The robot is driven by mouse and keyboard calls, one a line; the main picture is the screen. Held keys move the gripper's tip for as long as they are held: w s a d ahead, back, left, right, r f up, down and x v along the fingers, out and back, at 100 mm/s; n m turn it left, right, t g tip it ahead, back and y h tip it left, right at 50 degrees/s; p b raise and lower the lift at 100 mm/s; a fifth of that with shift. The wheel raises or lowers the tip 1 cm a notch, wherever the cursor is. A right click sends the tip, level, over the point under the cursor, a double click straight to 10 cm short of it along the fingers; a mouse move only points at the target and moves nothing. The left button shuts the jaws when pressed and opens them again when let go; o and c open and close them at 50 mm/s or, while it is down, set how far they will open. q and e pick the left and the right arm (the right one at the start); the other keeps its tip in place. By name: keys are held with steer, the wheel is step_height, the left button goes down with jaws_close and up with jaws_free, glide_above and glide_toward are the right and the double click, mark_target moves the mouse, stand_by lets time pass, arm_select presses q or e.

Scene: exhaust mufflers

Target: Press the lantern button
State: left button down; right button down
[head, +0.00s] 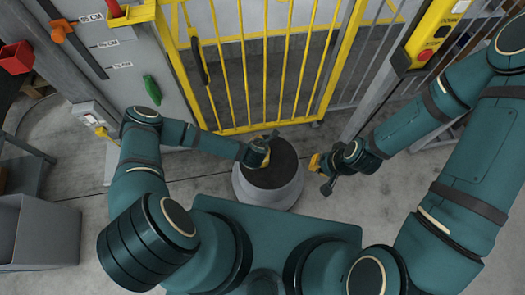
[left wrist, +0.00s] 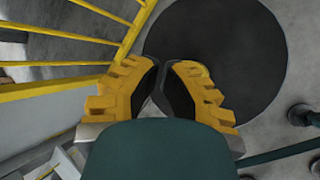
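A yellow control box (head: 437,33) with a red round button (head: 425,55) is on a post at the upper right of the head view. No part is clearly recognisable as a lantern or its button. My left gripper (head: 266,158) is over the round dark-topped base in the head view, well away from the box. In the left wrist view its yellow fingers (left wrist: 160,75) are together, with nothing seen between them. My right gripper (head: 317,164) is low, right of the round base and below the box; its finger opening is unclear.
A yellow barred gate (head: 262,75) stands ahead. The round base (head: 272,178) has a dark top, also seen in the left wrist view (left wrist: 225,55). A grey panel at left carries a green handle (head: 152,90) and an orange-handled lever (head: 80,48). A grey bin (head: 38,232) is at lower left.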

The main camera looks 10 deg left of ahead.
arm_select(q)
steer(key=shift+f, duration=0.1)
steer(key=shift+f, duration=0.4)
steer(key=shift+f+b, duration=0.1)
steer(key=shift+b, duration=0.2)
stand_by(0.4)
steer(key=shift+r+p, duration=0.6)
steer(key=shift+p, duration=0.05)
step_height(320, 180, up, 6)
steer(key=p, duration=0.5)
steer(key=shift+p, duration=0.35)
